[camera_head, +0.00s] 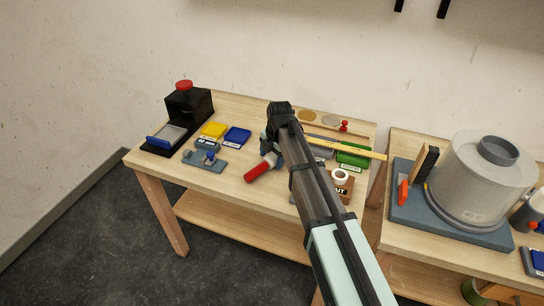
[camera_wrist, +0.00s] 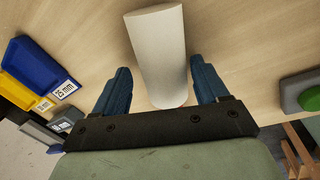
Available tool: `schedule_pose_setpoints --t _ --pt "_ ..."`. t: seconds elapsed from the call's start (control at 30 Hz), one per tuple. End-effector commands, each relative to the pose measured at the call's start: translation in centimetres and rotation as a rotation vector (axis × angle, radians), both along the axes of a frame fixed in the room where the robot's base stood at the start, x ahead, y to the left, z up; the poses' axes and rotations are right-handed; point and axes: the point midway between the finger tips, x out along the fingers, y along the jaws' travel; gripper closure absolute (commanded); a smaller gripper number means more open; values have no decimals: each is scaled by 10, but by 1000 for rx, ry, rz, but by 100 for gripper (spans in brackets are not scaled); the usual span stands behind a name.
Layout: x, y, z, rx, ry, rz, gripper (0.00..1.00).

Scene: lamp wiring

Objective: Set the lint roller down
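The lint roller has a white roll (camera_wrist: 158,55) and a red handle (camera_head: 258,170). The head view shows the red handle pointing down and left, over the front part of the left table. My arm hides most of the roll and the gripper there. The handle is hidden in the wrist view. Whether the roller touches the table is not clear.
On the left table (camera_head: 232,176), a black device with a red knob (camera_head: 190,102), yellow bin (camera_head: 213,130), blue bin (camera_head: 237,136) and grey-blue fixture (camera_head: 205,160) stand left. A green bin (camera_head: 352,156), yellow ruler (camera_head: 345,148) and tape roll (camera_head: 340,176) lie right.

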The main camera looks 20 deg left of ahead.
Motion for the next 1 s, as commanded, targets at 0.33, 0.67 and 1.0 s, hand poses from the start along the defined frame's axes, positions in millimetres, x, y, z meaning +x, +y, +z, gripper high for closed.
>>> schedule_pose_setpoints --t 0.33,0.67,1.0 --pt "0 0 4 1 -1 0 25" --pt "-2 -7 49 1 -2 0 25" --pt "-6 -14 102 1 -2 0 25"
